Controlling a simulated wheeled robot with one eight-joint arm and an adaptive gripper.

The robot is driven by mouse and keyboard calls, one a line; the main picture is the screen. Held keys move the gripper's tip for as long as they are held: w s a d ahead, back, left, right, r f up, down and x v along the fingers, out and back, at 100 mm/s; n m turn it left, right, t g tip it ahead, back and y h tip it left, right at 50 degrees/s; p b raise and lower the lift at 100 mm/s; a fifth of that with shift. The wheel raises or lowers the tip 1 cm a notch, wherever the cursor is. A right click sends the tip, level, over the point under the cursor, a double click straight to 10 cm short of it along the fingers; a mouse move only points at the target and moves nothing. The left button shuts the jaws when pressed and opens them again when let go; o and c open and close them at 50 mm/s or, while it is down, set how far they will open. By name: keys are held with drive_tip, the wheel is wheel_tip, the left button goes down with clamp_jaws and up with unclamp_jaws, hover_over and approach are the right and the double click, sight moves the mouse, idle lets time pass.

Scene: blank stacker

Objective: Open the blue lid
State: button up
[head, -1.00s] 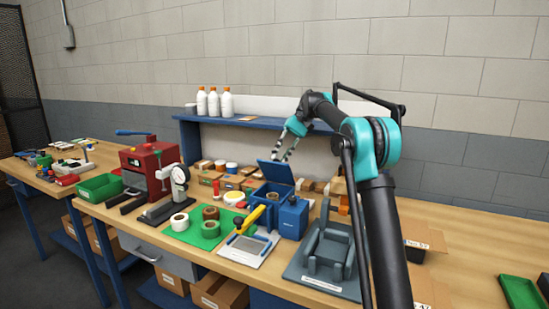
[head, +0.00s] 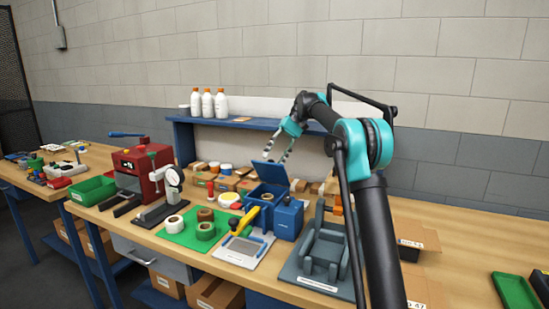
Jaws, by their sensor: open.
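The blue lid (head: 270,173) stands raised and tilted back at the rear of a blue box (head: 262,204) on the workbench. The box's top is open and a round, pale thing shows inside it. My gripper (head: 276,157) hangs above and behind the lid's upper edge, with its two fingers apart and nothing between them. Whether a fingertip touches the lid cannot be told from this view.
A blue canister (head: 287,218) stands right of the box. In front is a pale plate with a yellow-handled tool (head: 244,219). A green mat (head: 195,229) with rolls lies left, a grey fixture (head: 323,252) right. A blue shelf (head: 228,124) with white bottles runs behind.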

drive_tip(key=v, duration=0.7)
drive_tip(key=shift+w+d+r, duration=0.1)
drive_tip(key=shift+c, duration=0.3)
